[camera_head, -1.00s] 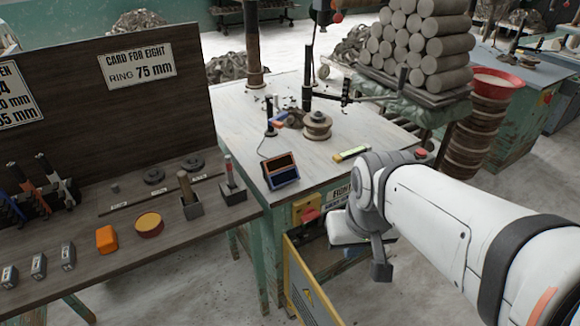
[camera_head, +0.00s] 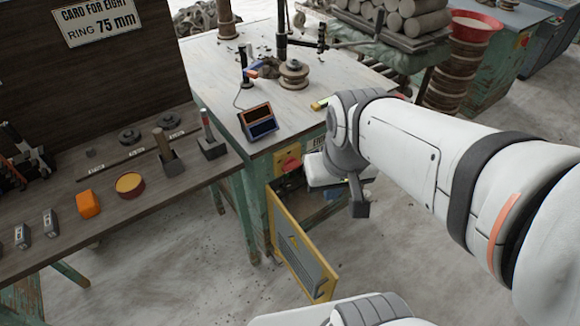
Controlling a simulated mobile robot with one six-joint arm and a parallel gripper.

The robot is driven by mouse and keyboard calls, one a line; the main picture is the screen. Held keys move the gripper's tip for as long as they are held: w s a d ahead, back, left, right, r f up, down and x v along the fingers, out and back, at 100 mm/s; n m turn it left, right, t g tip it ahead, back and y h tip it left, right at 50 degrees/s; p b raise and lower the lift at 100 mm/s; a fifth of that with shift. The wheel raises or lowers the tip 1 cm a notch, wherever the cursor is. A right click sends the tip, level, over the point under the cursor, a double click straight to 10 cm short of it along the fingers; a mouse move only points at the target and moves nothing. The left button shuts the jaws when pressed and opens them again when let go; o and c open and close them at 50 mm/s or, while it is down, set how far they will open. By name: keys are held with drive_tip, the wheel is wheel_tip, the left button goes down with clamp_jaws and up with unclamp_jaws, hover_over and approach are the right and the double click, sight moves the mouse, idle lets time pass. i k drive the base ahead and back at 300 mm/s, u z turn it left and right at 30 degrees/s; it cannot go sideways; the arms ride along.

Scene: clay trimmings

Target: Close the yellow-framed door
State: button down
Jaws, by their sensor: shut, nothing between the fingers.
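The yellow-framed door (camera_head: 287,240) stands open below the front of the workbench. My gripper (camera_head: 359,208) shows as a small dark grey end pointing down below my wrist. It is shut and empty, in the picture right of the door and apart from it. Its fingertips are too small to make out clearly.
A red button on a yellow box (camera_head: 289,164) sits on the bench front above the door. A wooden side table (camera_head: 140,205) with small tools and an orange box (camera_head: 88,204) stands at left. The concrete floor (camera_head: 200,270) is clear around the door.

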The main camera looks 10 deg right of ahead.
sight(318, 280)
drive_tip(key=u, duration=0.15)
drive_tip(key=k, duration=1.5)
drive_tip(key=z, duration=0.4)
drive_tip(key=i, duration=1)
drive_tip(key=z, duration=0.05)
